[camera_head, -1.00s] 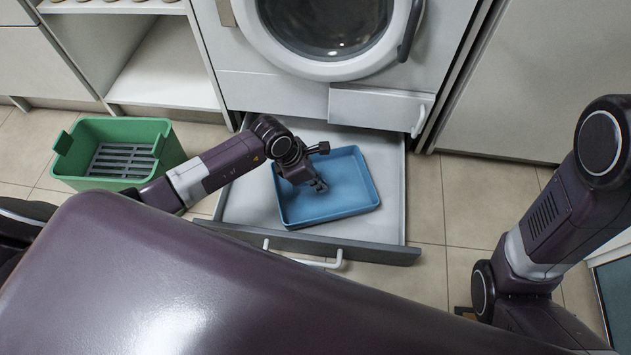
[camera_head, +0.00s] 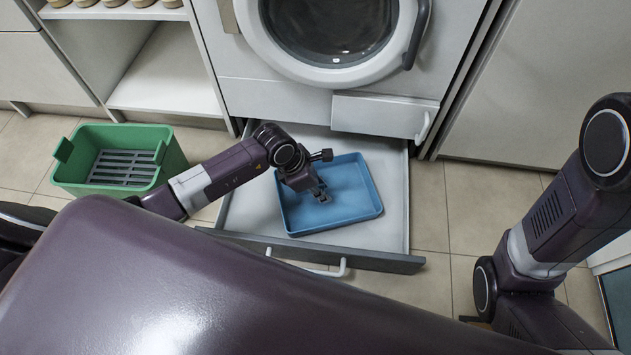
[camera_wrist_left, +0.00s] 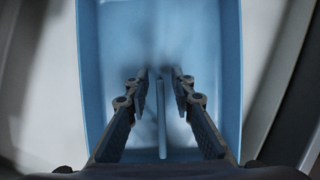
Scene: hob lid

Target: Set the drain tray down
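The blue drain tray (camera_head: 350,208) lies flat, slightly turned, in the pulled-out drawer (camera_head: 393,210) under the washing machine. My left gripper (camera_head: 322,196) reaches down into the tray from the left. In the left wrist view, its two fingers (camera_wrist_left: 163,76) are apart, one on each side of a thin upright blue ridge (camera_wrist_left: 162,120) in the middle of the tray (camera_wrist_left: 228,60). A gap shows between each finger and the ridge. My right arm is at the right edge, and its gripper is not in view.
A green basket (camera_head: 168,160) with a grey slatted bottom stands on the floor left of the drawer. The washing machine (camera_head: 285,100) rises behind the drawer. The drawer front (camera_head: 385,262) with a white handle faces me. Tiled floor (camera_head: 440,210) right of the drawer is clear.

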